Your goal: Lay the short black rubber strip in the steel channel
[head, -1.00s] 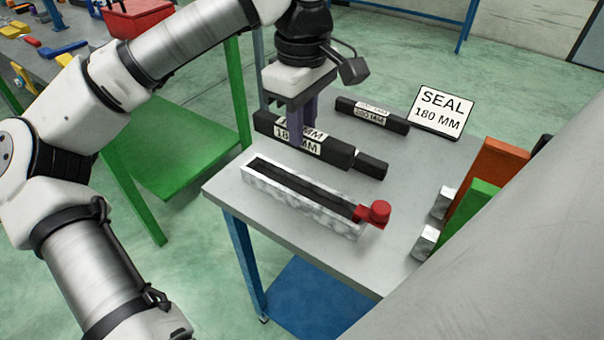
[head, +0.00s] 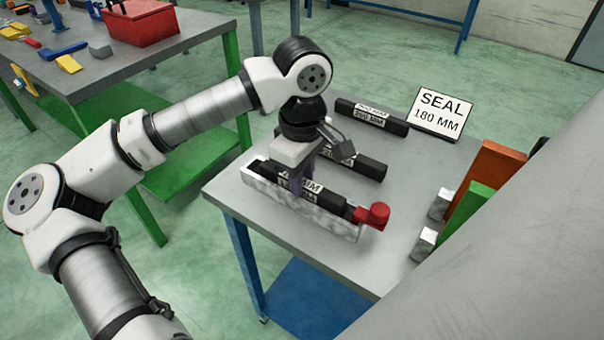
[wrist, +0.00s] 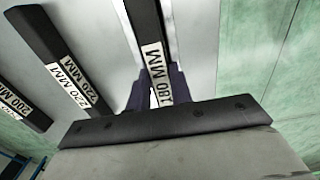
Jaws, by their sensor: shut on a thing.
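The black rubber strip (head: 325,196) has a white label, which reads 180 MM in the wrist view (wrist: 160,75). My gripper (head: 297,181) is shut on it near its middle, fingers pointing down. The strip is lined up lengthwise with the grey steel channel (head: 315,222) and is at or just above its opening. I cannot tell whether it touches the channel floor. A red stop (head: 373,215) sits at the channel's right end, close to the strip's right end. My gripper hides part of the strip and the channel's far wall.
Two other black strips lie behind, the 220 MM one (head: 370,167) and the 200 MM one (head: 385,122). A SEAL 180 MM sign (head: 440,112) is at the back. Orange (head: 492,170) and green (head: 470,215) blocks stand at right. The table's front (head: 220,195) is bare.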

